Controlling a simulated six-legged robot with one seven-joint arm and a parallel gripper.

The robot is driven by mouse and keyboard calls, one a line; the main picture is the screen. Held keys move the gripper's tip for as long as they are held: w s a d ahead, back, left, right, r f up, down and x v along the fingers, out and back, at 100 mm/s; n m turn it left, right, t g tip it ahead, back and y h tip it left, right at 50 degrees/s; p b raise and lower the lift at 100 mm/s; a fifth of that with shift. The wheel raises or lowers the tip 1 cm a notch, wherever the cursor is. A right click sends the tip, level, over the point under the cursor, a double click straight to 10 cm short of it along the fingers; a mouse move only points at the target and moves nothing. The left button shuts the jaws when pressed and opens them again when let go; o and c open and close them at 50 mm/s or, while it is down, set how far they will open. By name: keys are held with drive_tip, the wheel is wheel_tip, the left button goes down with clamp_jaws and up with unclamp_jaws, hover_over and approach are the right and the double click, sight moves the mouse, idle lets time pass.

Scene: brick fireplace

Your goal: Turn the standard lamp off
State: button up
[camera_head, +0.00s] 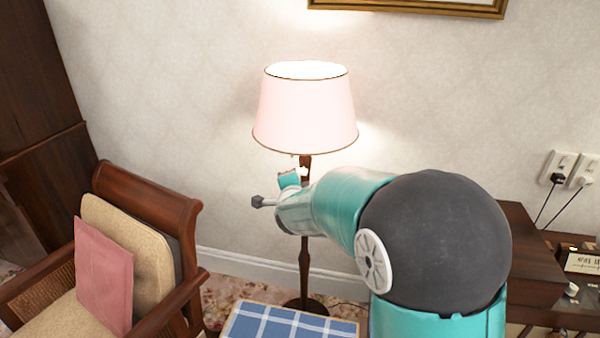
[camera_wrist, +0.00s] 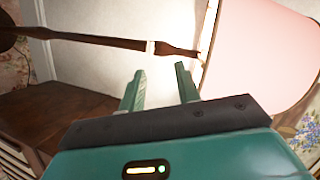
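The standard lamp has a pale pink shade (camera_head: 305,112) with dark trim, and it is glowing. Its dark wooden pole (camera_head: 304,265) runs down to a round base on the floor. My gripper (camera_head: 290,180) is in front of the pole just below the shade, partly hidden by my arm. In the wrist view my gripper (camera_wrist: 160,85) is open with nothing between its fingers. The pink shade (camera_wrist: 260,55) fills the upper right there. I cannot make out a switch for certain.
A wooden armchair with a pink cushion (camera_head: 103,272) stands at the left. A blue checked surface (camera_head: 290,325) is at the bottom middle. A wooden cabinet (camera_head: 535,265) stands at the right, below wall sockets (camera_head: 570,169) with cables. The wall is behind the lamp.

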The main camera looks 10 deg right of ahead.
sight(301, 173)
drive_tip(key=w+f+m+t+h, duration=0.2)
drive_tip(key=w+f+m+h, duration=0.35)
drive_tip(key=f, duration=0.25)
drive_tip(key=shift+m, duration=0.45)
drive_tip(key=x, duration=1.3)
drive_tip(key=shift+w+d, duration=0.1)
drive_tip(key=shift+w, duration=0.05)
drive_tip(key=shift+y, duration=0.25)
clamp_jaws()
